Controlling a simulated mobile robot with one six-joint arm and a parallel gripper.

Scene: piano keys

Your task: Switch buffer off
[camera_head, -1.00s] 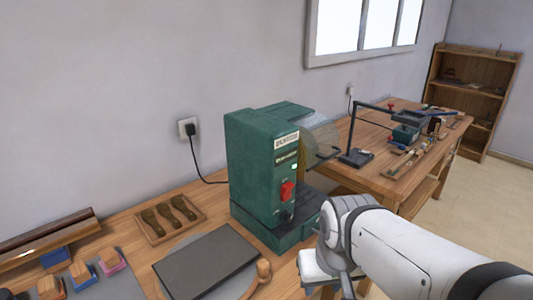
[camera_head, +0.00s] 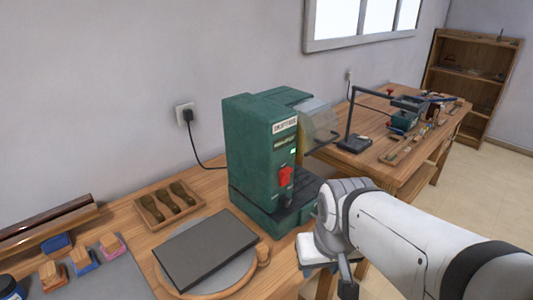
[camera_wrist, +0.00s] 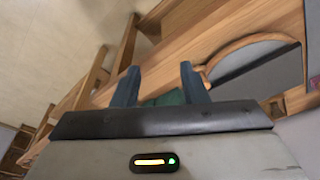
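The buffer (camera_head: 255,150) is a green box-shaped machine standing on the wooden bench. Its front has a white label, a small lit green light (camera_head: 293,151) and a red switch (camera_head: 286,176). A clear shield (camera_head: 318,120) sticks out on its right side. In the head view my gripper (camera_head: 347,285) hangs to the right of and in front of the buffer, below my wrist, apart from the switch. In the wrist view my gripper (camera_wrist: 160,82) has its two dark fingers spread apart with nothing between them. The switch does not show there.
A dark slab (camera_head: 207,248) on a round board lies left of the buffer, behind it a tray (camera_head: 168,205) of brushes. Several coloured blocks lie at the left. A black cord runs to a wall socket (camera_head: 186,115). A second bench (camera_head: 370,160) with tools stands behind right.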

